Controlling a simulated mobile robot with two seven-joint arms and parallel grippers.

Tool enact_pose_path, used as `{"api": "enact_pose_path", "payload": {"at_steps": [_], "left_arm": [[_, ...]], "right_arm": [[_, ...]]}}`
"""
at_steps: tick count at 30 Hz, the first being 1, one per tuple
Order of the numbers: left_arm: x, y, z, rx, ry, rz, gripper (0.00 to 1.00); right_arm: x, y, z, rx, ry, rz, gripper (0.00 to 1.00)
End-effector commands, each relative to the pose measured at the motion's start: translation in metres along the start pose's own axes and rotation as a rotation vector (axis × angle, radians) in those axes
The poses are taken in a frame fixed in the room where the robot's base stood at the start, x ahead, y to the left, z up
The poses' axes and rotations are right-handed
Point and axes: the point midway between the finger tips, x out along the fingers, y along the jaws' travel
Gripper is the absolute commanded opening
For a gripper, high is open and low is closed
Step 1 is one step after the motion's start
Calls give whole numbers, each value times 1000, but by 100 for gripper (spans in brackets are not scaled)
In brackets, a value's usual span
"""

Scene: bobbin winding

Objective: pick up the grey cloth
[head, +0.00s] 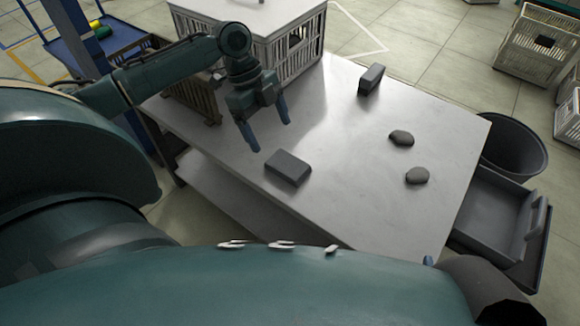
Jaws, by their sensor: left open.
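A dark grey flat rectangular piece (288,168) lies on the light grey table (340,205) near its front left edge. It may be the folded grey cloth, but I cannot tell for sure from its surface. My left gripper (270,136) is open and empty. Its two blue fingers point down just behind and to the left of this piece, apart from it in the picture. My right gripper does not show clearly anywhere.
A dark block (371,79) stands at the table's back edge. Two dark rounded lumps (401,138) (417,176) lie to the right. A white crate (290,50) and a brown slatted crate (192,98) are at the back left. A black bin (514,148) and grey tray (492,215) are right.

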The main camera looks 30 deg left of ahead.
Motion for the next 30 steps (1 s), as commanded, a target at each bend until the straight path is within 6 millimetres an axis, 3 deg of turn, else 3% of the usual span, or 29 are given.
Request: {"api": "enact_pose_path", "payload": {"at_steps": [3, 11, 19, 30], "left_arm": [[25, 0, 1, -1, 1, 1, 84], [46, -1, 0, -1, 0, -2, 84], [86, -5, 0, -1, 0, -1, 84], [94, -5, -1, -2, -2, -3, 84]], "right_arm": [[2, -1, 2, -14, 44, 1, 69], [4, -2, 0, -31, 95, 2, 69], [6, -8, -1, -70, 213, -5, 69], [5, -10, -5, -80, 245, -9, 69]]}}
